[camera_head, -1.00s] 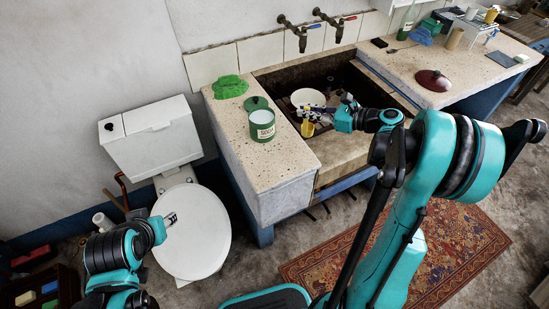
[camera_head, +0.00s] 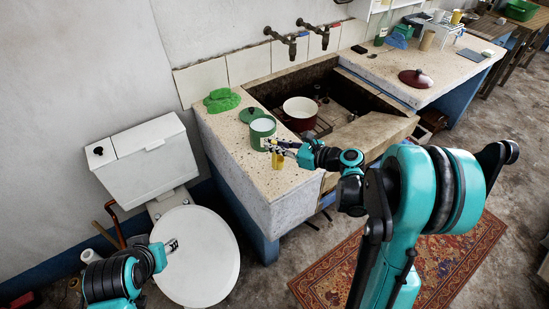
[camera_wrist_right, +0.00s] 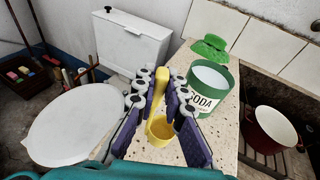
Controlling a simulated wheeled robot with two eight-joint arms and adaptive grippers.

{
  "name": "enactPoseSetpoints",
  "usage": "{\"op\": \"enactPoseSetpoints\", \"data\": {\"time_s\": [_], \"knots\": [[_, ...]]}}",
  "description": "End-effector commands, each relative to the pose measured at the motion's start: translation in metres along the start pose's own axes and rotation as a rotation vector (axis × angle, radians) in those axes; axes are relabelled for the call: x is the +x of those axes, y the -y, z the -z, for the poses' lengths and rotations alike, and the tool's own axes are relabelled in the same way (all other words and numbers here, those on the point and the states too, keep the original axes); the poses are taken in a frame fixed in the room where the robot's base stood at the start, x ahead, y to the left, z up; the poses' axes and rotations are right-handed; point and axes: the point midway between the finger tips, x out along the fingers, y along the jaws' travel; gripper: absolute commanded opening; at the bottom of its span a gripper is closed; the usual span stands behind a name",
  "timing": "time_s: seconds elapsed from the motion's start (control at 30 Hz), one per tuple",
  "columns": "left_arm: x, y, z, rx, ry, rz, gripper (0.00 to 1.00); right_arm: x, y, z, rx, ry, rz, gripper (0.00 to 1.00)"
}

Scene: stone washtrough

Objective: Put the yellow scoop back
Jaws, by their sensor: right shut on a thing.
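The yellow scoop (camera_head: 278,161) is in my right gripper (camera_head: 270,147), in front of the green soda tin (camera_head: 262,134). In the right wrist view, the purple-padded fingers (camera_wrist_right: 162,85) are shut on the scoop's handle, and its round cup (camera_wrist_right: 162,128) hangs below, over the counter. The tin (camera_wrist_right: 211,88) stands open beside the gripper, with white powder inside and a SODA label. Its green lid (camera_head: 250,114) lies behind it on the counter. My left gripper (camera_head: 172,246) is over the white toilet lid; its fingers are too small to read.
A green cloth (camera_head: 221,100) lies on the stone counter (camera_head: 225,140) behind the tin. A dark red pot (camera_head: 300,114) stands in the trough, right of the tin. A dark red lid (camera_head: 416,79) lies on the right counter. Taps (camera_head: 290,40) jut from the wall.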

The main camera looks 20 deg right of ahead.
Motion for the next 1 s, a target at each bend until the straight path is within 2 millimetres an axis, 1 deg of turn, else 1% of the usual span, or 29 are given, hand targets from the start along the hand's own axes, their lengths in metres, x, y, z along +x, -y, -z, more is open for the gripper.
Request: {"op": "enactPoseSetpoints", "data": {"time_s": [0.07,0.13,0.3,0.33,0.57,0.7,0.73,0.8,1.0], "knots": [[0.002,0.0,-0.002,0.0,0.0,0.0,0.4,0.003,-0.001,0.004,0.0,0.0,-0.001,0.0],[0.006,0.0,-0.004,0.0,0.0,0.0,0.4,0.004,-0.001,0.011,0.0,0.0,-0.001,0.0],[0.02,0.0,-0.014,0.0,0.0,0.0,0.4,0.011,-0.001,0.038,0.0,0.0,0.0,0.0],[0.021,0.0,-0.015,0.0,0.0,0.0,0.4,0.011,-0.001,0.04,0.0,0.0,0.0,0.0],[0.019,0.0,-0.013,0.0,0.0,0.0,0.4,0.011,-0.001,0.039,0.0,0.0,-0.001,0.0],[0.019,0.0,-0.013,0.0,0.0,0.0,0.4,0.011,-0.001,0.042,0.0,0.0,-0.001,0.0],[0.019,0.0,-0.013,0.0,0.0,0.0,0.4,0.011,-0.001,0.042,0.0,0.0,-0.001,0.16],[0.019,0.0,-0.013,0.0,0.0,0.0,0.4,0.011,-0.001,0.041,0.0,0.0,-0.001,0.31],[0.019,0.0,-0.013,0.0,0.0,0.0,0.4,0.011,-0.001,0.041,0.0,0.0,-0.001,0.31]]}}
